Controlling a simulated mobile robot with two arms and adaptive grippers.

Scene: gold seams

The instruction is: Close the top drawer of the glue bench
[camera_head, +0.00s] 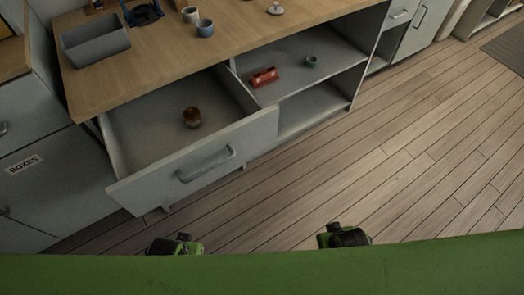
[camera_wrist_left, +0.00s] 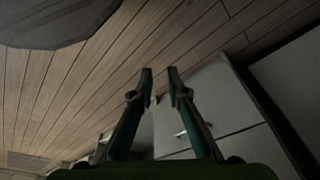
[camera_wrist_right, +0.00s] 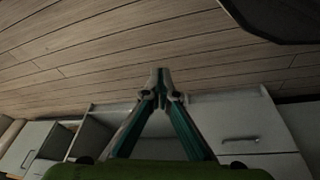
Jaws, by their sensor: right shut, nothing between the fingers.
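The glue bench (camera_head: 150,70) has a wooden top and a grey body. Its top drawer (camera_head: 225,150) is pulled well out, with a bar handle (camera_head: 207,166) on its front. A small brown pot (camera_head: 192,117) stands inside the drawer. My left gripper (camera_head: 175,244) is low in front of the drawer, apart from it; in the left wrist view its fingers (camera_wrist_left: 160,72) are apart with nothing between them. My right gripper (camera_head: 343,236) is to the right of the drawer, over the floor; its fingertips (camera_wrist_right: 160,75) meet in the right wrist view, empty.
Right of the drawer, an open shelf (camera_head: 335,75) holds a red object (camera_head: 264,77) and a small green cup (camera_head: 310,61). A grey bin (camera_head: 95,40) and a blue-grey cup (camera_head: 205,28) are on the benchtop. A cabinet labelled BOXES (camera_head: 50,185) stands at left. The wooden floor (camera_head: 400,170) at right is clear.

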